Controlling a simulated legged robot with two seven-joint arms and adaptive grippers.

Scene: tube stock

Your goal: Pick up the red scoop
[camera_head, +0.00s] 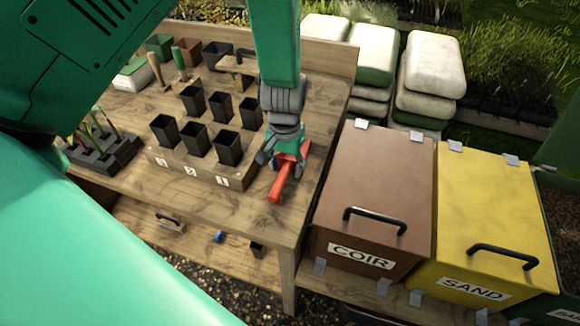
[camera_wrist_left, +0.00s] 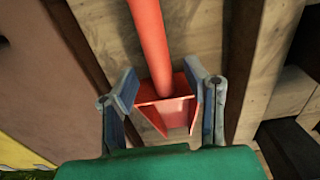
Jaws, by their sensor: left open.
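The red scoop (camera_head: 281,182) lies on the wooden bench near its right edge, its handle pointing toward the front of the bench. My left gripper (camera_head: 284,157) is directly over the scoop in the head view and hides part of it. In the left wrist view the scoop (camera_wrist_left: 152,50) has a round handle running to the top and a boxy scoop end below. The open fingers of my left gripper (camera_wrist_left: 165,98) stand on either side of the boxy end, with visible gaps. My right gripper is not in view.
A wooden block (camera_head: 205,172) with several black pots stands just left of the scoop. A brown COIR bin (camera_head: 375,180) and a yellow SAND bin (camera_head: 495,215) stand right of the bench (camera_head: 265,215). Stacked white sacks (camera_head: 430,75) are behind. A dark tool rack (camera_head: 105,155) is at left.

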